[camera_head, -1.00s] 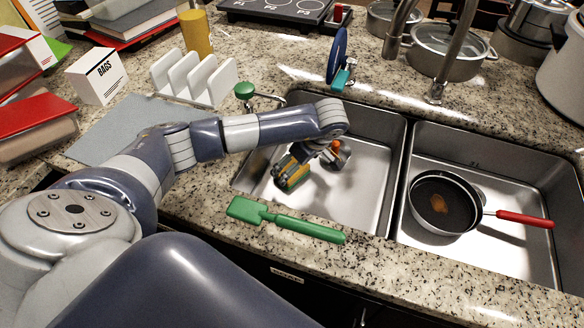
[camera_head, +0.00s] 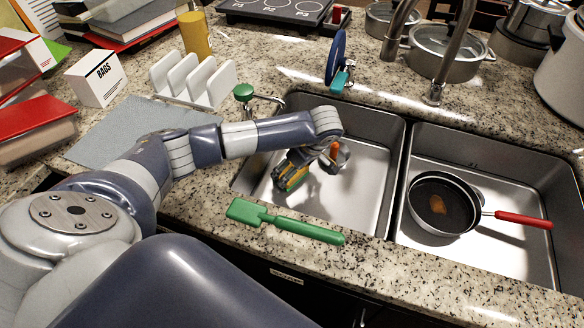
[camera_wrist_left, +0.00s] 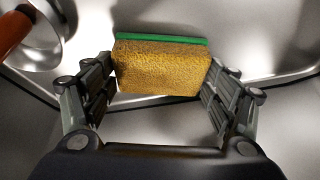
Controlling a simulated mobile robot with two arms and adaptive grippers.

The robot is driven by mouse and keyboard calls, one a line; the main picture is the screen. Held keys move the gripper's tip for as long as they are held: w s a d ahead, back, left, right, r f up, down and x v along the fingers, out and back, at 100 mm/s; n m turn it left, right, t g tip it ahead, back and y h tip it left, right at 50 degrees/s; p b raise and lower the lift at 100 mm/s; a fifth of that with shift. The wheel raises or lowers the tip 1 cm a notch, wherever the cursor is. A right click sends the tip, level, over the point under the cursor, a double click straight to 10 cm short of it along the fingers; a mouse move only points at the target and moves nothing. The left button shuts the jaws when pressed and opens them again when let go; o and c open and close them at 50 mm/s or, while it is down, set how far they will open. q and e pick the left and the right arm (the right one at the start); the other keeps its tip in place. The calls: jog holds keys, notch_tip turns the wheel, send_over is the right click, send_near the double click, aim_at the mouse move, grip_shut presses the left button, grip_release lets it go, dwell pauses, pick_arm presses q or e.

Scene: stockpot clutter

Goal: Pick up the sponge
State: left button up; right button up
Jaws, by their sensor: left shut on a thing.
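The sponge is yellow with a green top layer. In the left wrist view the sponge (camera_wrist_left: 162,68) sits between the two fingers of my left gripper (camera_wrist_left: 160,90), which are closed on its sides. In the head view the sponge (camera_head: 292,180) is partly hidden by the gripper (camera_head: 294,168), inside the left sink basin (camera_head: 350,190). Whether the sponge touches the basin floor I cannot tell. My right gripper is not in view.
A small pot or pan with an orange handle (camera_wrist_left: 14,32) lies beside the sponge in the basin. The right basin holds a dark pan (camera_head: 440,205) with a red handle. A green spatula (camera_head: 285,222) lies on the front counter edge. Faucets stand behind.

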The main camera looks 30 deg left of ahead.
pick_arm(q)
notch_tip(320, 180, up, 18)
jog(key=shift+b, duration=0.35)
